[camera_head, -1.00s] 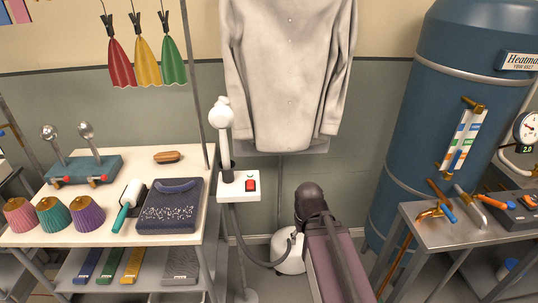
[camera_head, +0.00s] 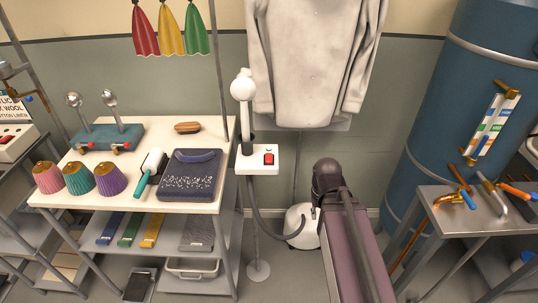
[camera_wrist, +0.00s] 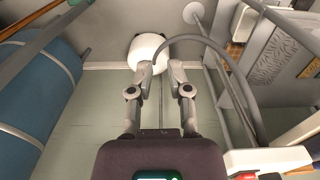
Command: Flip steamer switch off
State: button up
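The steamer's white control box (camera_head: 257,160) is on a stand beside the table, with a red switch (camera_head: 269,158) on its front. The white steam head (camera_head: 243,88) stands upright above it. A hose runs to the white rounded steamer base (camera_head: 302,225) on the floor. In the wrist view, the box (camera_wrist: 266,161) and the red switch (camera_wrist: 245,176) show at the bottom right, partly cut off. My gripper (camera_wrist: 160,67) is open and empty, its two fingers apart, with the steamer base (camera_wrist: 147,52) beyond them. In the head view my arm hides the gripper, right of the box.
A white table (camera_head: 200,211) with brushes, a dark case and colored cups stands left. A grey shirt (camera_head: 315,60) hangs behind. A blue boiler (camera_head: 445,125) and metal side table (camera_head: 470,215) stand right. The hose (camera_wrist: 235,65) arcs right of my gripper in the wrist view.

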jog(key=w+a+r+n+p, duration=0.2)
jog(key=w+r+p, duration=0.1)
jog(key=w+a+r+n+p, duration=0.1)
jog(key=w+r+n+p, duration=0.2)
jog(key=r, duration=0.1)
jog(key=w+a+r+n+p, duration=0.2)
jog(key=w+r+p, duration=0.1)
jog(key=w+p, duration=0.1)
jog(key=shift+a+r+n+t, duration=0.15)
jog(key=shift+a+n+t, duration=0.15)
jog(key=shift+n, duration=0.1)
grip_shut()
notch_tip(320, 180, up, 11)
jog(key=n+p, duration=1)
jog(key=p, duration=0.1)
send_over(270, 155)
jog(key=s, duration=0.2)
jog(key=shift+a+t, duration=0.1)
jog(key=shift+t, duration=0.3)
jog(key=shift+f, duration=0.2)
jog(key=f+b, duration=0.4)
jog(key=w+f+b, duration=0.1)
jog(key=f+b, duration=0.8)
jog(key=b, duration=0.1)
jog(key=shift+w+f, duration=0.3)
jog(key=shift+w, duration=0.05)
